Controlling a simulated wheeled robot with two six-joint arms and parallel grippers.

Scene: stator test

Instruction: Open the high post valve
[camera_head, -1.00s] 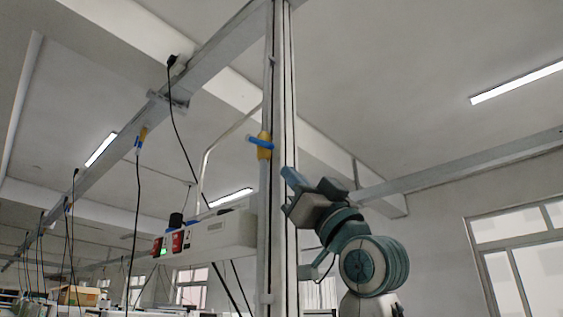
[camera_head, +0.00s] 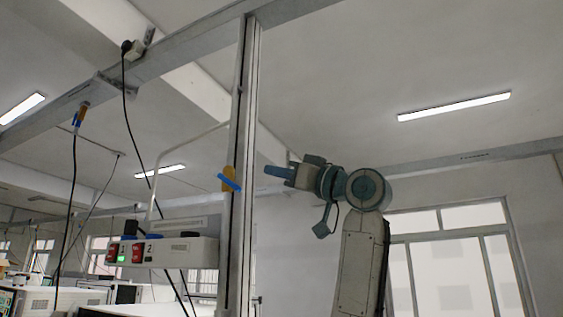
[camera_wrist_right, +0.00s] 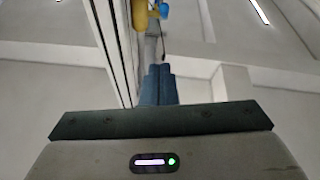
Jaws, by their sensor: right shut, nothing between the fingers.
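The high post valve has a yellow body (camera_head: 230,173) and a blue handle (camera_head: 229,182), on the upright metal post. The handle slants down to the right across the post in the head view. My right gripper (camera_head: 268,170) is to the right of the post, near the valve's height, pointing left with a visible gap. Its blue fingers are together and empty. In the right wrist view, the fingers (camera_wrist_right: 158,72) point towards the yellow body (camera_wrist_right: 140,14) and blue handle (camera_wrist_right: 163,9), partly cut off by the top edge. My left gripper is not in view.
The tall post (camera_head: 243,110) meets an overhead beam (camera_head: 185,55). A white power box (camera_head: 170,252) with red switches is left of the post, below the valve. Black cables hang at the left. Open air surrounds my right arm; windows (camera_head: 445,255) are behind.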

